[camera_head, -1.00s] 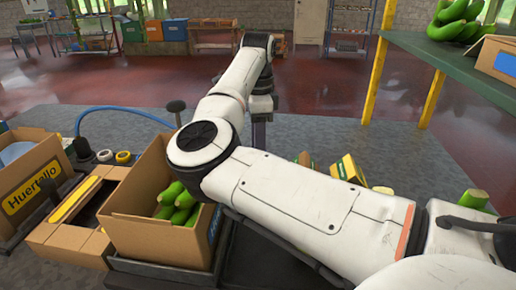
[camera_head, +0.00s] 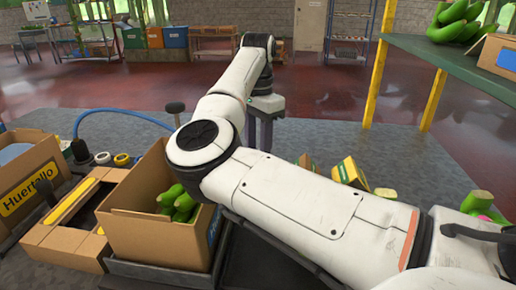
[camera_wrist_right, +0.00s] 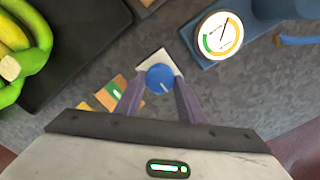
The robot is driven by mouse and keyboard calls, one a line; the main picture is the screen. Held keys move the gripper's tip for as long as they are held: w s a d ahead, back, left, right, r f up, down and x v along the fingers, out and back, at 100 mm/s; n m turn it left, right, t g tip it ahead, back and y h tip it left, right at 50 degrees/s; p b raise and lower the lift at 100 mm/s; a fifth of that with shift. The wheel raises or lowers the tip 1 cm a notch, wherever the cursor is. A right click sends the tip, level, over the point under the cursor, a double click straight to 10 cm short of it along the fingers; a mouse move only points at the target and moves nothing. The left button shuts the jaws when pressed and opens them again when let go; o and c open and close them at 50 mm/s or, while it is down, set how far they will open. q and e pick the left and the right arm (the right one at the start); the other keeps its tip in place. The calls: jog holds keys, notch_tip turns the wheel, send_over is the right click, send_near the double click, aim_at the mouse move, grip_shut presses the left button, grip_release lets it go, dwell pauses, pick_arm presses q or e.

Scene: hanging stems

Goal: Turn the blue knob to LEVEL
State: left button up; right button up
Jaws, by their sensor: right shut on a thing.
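The blue knob (camera_wrist_right: 160,78) shows in the right wrist view, with a pale mark on its face pointing down and right. It sits on a pale square plate (camera_wrist_right: 152,58). My right gripper (camera_wrist_right: 159,84) is shut on the knob, one finger on each side. A round white gauge (camera_wrist_right: 220,36) with a coloured scale and a dark needle is to the upper right. No LEVEL lettering is legible. In the head view my right arm reaches forward from the right; the knob and fingertips cannot be made out there. My left gripper is not in view.
Green bananas (camera_wrist_right: 35,45) lie at the left in the wrist view. In the head view a cardboard box (camera_head: 150,235) with green bananas stands left of my arm. A Huertello box (camera_head: 38,165) is farther left. A green shelf (camera_head: 450,60) is at the right.

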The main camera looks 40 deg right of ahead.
jog(key=shift+r, duration=0.1)
jog(key=o, duration=1)
jog(key=shift+o, duration=0.2)
notch_tip(320, 180, up, 10)
jog(key=shift+r, duration=0.15)
